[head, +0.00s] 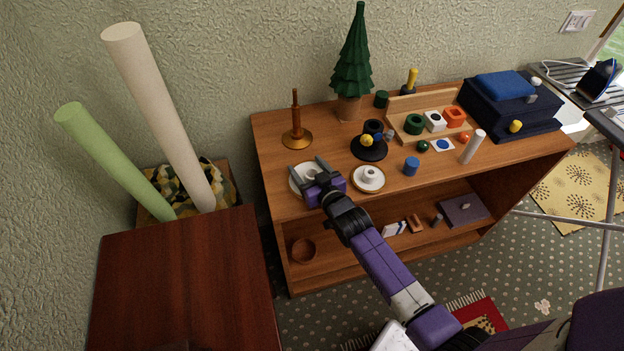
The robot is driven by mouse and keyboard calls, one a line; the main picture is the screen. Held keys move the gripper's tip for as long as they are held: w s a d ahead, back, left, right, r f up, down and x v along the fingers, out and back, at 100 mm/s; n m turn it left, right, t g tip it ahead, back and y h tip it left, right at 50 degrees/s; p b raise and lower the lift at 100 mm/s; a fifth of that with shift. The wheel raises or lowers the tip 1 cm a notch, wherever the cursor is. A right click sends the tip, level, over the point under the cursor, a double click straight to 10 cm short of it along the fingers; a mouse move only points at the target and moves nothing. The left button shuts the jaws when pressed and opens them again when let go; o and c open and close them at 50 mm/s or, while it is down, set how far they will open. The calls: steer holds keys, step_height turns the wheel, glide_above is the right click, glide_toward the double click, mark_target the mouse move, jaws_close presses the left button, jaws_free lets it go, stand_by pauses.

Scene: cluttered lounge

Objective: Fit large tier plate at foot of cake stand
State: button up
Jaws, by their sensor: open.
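The cake stand (296,125) is an upright brown post on a round, golden-brown foot, at the left of the wooden shelf top. Its post looks bare. I cannot tell whether the fingers touch the plate. A smaller white plate (368,186) with a raised middle lies to the right.
A small potted tree (352,75) stands behind. A black dish (369,150) with a yellow ball, a blue cylinder (411,167) and a wooden tray (400,130) with colored blocks fill the shelf top rightward. A dark red cabinet (180,285) stands at front left.

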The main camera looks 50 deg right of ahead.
jaws_close()
steer(key=shift+r, duration=0.15)
